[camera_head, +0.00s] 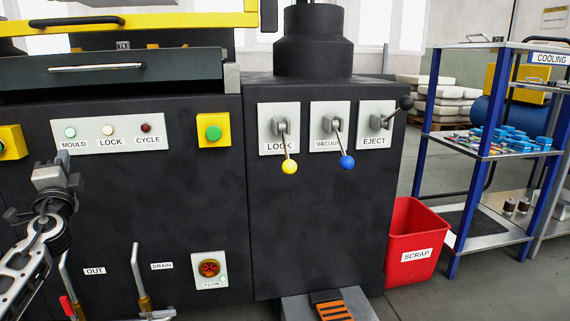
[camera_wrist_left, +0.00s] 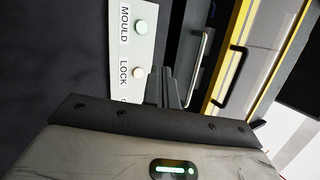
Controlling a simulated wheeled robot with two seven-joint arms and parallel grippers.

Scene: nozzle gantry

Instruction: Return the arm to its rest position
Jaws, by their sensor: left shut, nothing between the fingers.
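My left arm comes in at the left edge of the head view. Its gripper (camera_head: 52,170) is in front of the black machine front, just below the MOULD, LOCK, CYCLE light panel (camera_head: 110,135). In the left wrist view the two dark fingers (camera_wrist_left: 165,88) are together with nothing between them. Beyond them are the light panel (camera_wrist_left: 135,50) and the silver handle bar (camera_wrist_left: 197,65). The gripper appears apart from the machine, though the gap is hard to judge. My right gripper is in neither view.
Below the gripper stand levers by the OUT (camera_head: 94,271) and DRAIN (camera_head: 162,266) labels. The yellow-knobbed LOCK lever (camera_head: 286,150) and blue-knobbed VACUUM lever (camera_head: 342,145) hang down; the EJECT lever (camera_head: 402,104) points right. A red SCRAP bin (camera_head: 412,235) and blue-framed COOLING rack (camera_head: 484,150) stand right.

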